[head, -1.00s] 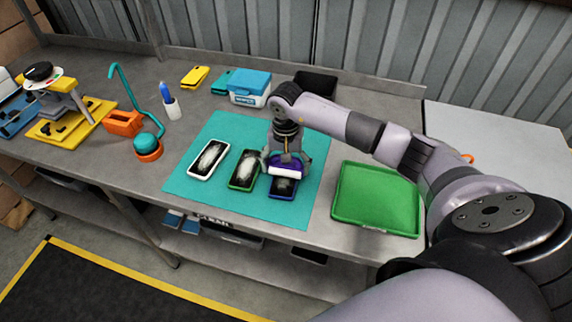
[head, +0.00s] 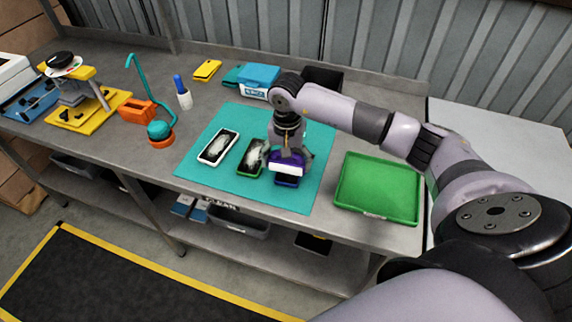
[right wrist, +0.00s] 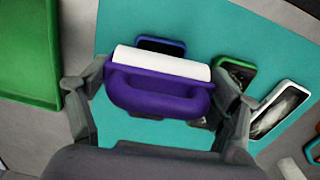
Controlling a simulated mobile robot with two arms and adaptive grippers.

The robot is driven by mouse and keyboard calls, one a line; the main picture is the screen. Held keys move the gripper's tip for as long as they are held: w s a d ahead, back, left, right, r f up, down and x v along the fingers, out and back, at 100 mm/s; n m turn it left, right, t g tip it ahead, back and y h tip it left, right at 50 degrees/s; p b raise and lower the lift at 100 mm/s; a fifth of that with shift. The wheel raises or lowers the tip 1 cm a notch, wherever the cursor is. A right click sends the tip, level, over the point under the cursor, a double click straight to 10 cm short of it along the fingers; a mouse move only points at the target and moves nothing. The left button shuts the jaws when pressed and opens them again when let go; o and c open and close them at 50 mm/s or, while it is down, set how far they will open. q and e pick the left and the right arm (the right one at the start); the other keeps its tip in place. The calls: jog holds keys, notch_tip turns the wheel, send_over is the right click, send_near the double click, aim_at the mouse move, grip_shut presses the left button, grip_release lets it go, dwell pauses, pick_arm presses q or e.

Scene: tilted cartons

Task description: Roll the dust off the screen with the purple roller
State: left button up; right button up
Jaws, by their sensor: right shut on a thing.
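Three framed phones lie on a teal mat (head: 195,168): a white-framed one (head: 217,147) with pale dust on its screen, a green-framed one (head: 250,160) with dust, and a blue-framed one (head: 288,181) at the right. My right gripper (head: 290,158) is shut on the handle of the purple roller (right wrist: 160,92), over the blue-framed phone. The white roll (right wrist: 162,63) lies across that phone and hides its middle. The near end of that phone (right wrist: 162,44) looks dark in the wrist view. I cannot tell whether the roll touches the screen. My left gripper is out of view.
A green tray (head: 380,213) stands right of the mat. A blue-and-white box (head: 258,80), a dark bin (head: 322,78) and a yellow item (head: 207,69) are at the back. An orange holder (head: 137,111), a teal lamp-like stand (head: 160,132) and a blue-capped bottle (head: 183,92) stand to the left.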

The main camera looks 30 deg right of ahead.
notch_tip(320, 180, up, 2)
jog(key=shift+w+d+p, duration=0.1)
jog(key=shift+p, duration=0.25)
jog(key=shift+r+p, duration=0.35)
jog(key=shift+r, duration=0.95)
